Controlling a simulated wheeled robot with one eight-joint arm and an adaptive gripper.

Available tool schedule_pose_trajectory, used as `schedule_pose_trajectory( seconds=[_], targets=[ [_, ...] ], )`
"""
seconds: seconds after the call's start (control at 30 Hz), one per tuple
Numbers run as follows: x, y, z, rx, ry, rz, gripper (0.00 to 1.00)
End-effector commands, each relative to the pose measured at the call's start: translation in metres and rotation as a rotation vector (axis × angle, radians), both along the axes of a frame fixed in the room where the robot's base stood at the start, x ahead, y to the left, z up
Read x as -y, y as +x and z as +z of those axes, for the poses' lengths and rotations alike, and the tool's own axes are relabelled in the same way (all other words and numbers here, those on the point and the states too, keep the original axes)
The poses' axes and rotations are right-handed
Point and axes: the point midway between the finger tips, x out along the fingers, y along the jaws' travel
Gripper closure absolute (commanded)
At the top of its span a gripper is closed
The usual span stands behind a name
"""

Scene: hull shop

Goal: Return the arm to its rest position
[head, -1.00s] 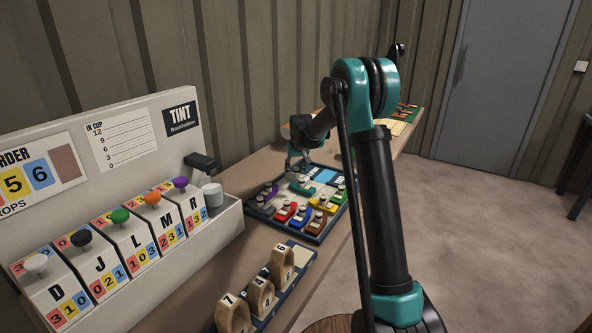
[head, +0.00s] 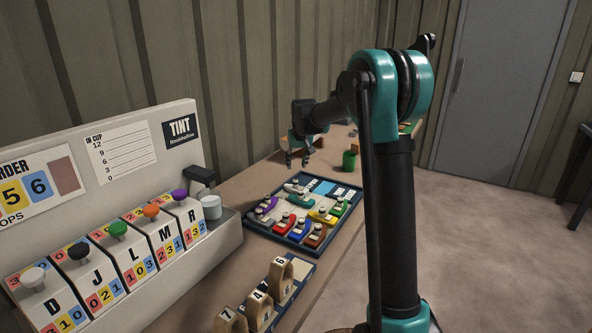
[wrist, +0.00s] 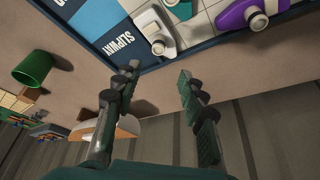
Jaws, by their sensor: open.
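My gripper (head: 298,160) is raised over the bench beyond the tray, near the wall, in the head view. In the wrist view my gripper (wrist: 160,80) shows two dark fingers spread apart with nothing between them. My arm rises on the right of the head view, bends at a high teal elbow and reaches left. The tray (head: 290,247) with several coloured boat-shaped pieces lies on the bench below and nearer than the gripper. A white piece (wrist: 155,30) sits in the tray near the word SLIPWAY.
The tint dispenser (head: 150,215) with several knobbed channels stands at left. A rack with numbered wooden pieces (head: 258,300) is at the front. A green cup (head: 349,160) stands behind the tray. The corrugated wall (head: 270,70) is close behind the gripper. Open floor (head: 480,240) lies to the right.

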Motion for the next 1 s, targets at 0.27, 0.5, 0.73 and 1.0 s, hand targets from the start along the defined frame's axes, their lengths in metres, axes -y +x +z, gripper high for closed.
schedule_pose_trajectory(
  seconds=[0.27, 0.5, 0.73, 1.0],
  targets=[
    [0.0, -0.002, 0.005, 0.0, 0.0, 0.0, 0.59],
    [0.006, -0.011, 0.004, -0.001, 0.0, -0.005, 0.59],
    [0.047, -0.089, -0.006, -0.005, 0.0, -0.046, 0.59],
    [0.096, -0.216, -0.041, -0.012, 0.0, -0.106, 0.59]
  ],
)
